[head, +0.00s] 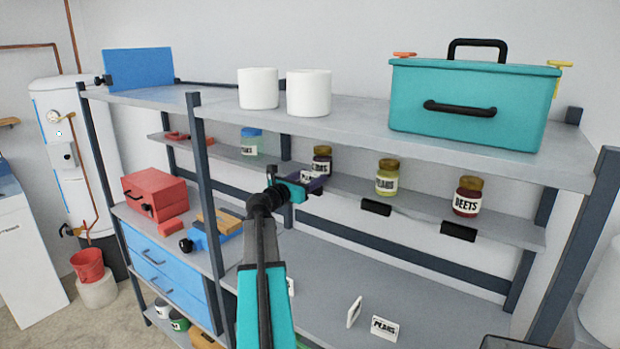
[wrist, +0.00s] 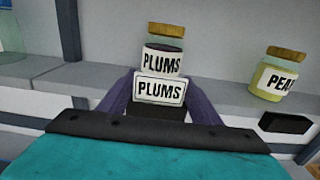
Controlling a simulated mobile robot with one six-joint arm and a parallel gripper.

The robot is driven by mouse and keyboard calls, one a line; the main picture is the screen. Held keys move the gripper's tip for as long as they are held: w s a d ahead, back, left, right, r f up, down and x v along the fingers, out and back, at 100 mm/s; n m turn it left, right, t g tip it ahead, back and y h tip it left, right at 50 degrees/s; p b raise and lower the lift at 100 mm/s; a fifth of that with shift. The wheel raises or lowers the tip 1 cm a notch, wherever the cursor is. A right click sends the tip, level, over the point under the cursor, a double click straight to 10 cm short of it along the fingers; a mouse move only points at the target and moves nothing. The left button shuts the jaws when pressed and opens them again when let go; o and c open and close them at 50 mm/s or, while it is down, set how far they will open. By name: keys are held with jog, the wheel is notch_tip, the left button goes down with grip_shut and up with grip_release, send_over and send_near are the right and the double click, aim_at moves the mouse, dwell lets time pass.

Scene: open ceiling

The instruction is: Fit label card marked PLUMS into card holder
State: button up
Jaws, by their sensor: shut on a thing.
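The white label card marked PLUMS (wrist: 160,89) is upright between the two purple fingers of my gripper (wrist: 160,100), which is shut on it. In the head view my gripper (head: 312,184) is at the middle shelf's front edge, and its fingers largely hide the card. A black card holder (wrist: 158,108) shows just below the card in the wrist view. The card's lower edge meets it in the picture; I cannot tell whether the card is seated in it. The jar labelled PLUMS (wrist: 163,58) stands directly behind; its dark top also shows in the head view (head: 322,153).
The yellow jar (head: 387,178) and BEETS jar (head: 467,197) stand to the right, with empty black holders (head: 376,207) (head: 459,231) below them. The upper shelf (head: 360,128) overhangs my gripper.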

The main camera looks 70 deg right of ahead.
jog(key=shift+f, duration=0.15)
jog(key=o, duration=1.1)
jog(key=b+v, duration=0.3)
jog(key=v, duration=1)
jog(key=shift+w+a+b, duration=0.15)
jog(key=shift+a+b, duration=0.15)
jog(key=shift+a, duration=0.1)
